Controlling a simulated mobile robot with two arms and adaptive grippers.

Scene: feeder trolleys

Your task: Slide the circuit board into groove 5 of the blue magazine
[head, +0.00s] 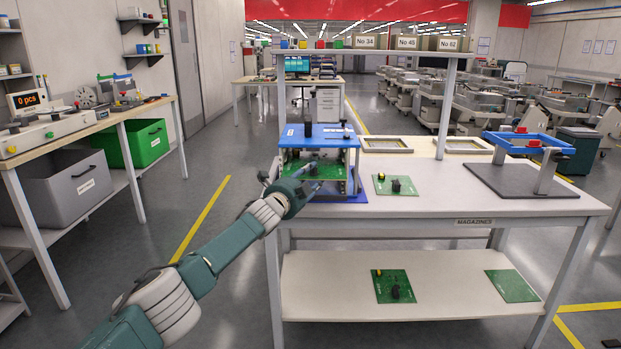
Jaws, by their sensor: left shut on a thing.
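The blue magazine (340,140) stands at the left end of the white table, with a blue top plate and metal posts. Green circuit board (328,172) shows inside it, low between the posts. My left gripper (313,178) is at the magazine's open front, shut on the circuit board at its near edge. The arm and fingers hide part of the board and the lower front of the magazine. The groove numbers are too small to read, so I cannot tell which groove the board is at. My right gripper is not in view.
A loose green board (383,187) lies on the white table (450,205) right of the magazine. Two more boards lie on the lower shelf (330,300). The table's front middle is clear.

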